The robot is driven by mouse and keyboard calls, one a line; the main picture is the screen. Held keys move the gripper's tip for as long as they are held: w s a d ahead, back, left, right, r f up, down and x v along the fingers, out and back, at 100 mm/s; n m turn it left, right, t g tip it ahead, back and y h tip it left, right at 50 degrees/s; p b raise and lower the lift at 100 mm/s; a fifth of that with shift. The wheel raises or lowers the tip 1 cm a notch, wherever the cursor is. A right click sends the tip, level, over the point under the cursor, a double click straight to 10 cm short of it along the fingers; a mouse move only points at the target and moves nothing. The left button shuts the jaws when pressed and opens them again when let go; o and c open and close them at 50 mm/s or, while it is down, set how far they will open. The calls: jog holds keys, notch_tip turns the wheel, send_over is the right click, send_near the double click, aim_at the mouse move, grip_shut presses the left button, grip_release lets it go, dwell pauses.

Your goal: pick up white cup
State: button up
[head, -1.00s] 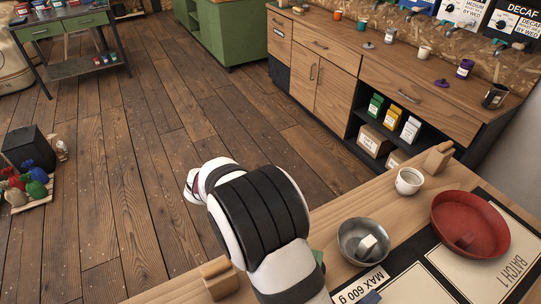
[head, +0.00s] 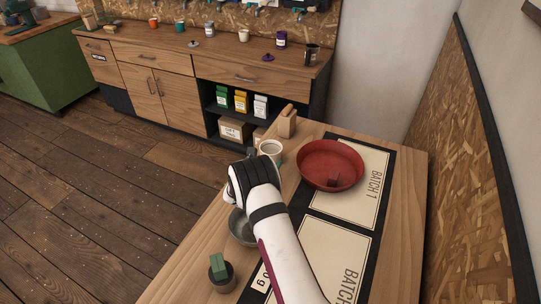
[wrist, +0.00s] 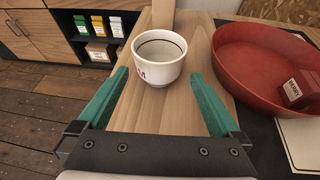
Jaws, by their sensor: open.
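The white cup (head: 270,148) stands upright on the wooden table near its far edge, left of the red pan. In the wrist view the cup (wrist: 158,62) is empty inside, with a dark line inside the rim and a small red mark on its side. My gripper (wrist: 160,76) is open, its two green fingers spread wide with nothing held. The cup is straight ahead, centred in the gap at the fingertips, with space on both sides. In the head view my arm hides most of the gripper.
The red pan (head: 318,180) with a dark red block stands close right of the cup. A wooden block (head: 287,124) stands just behind it. A metal bowl (head: 240,230) is partly hidden under my arm. A dark cup holding a green block (head: 218,265) stands at the front left.

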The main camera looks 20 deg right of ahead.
jog(key=x, duration=0.5)
jog(key=shift+w+d+f, duration=0.1)
jog(key=shift+w, duration=0.2)
jog(key=shift+c, duration=0.3)
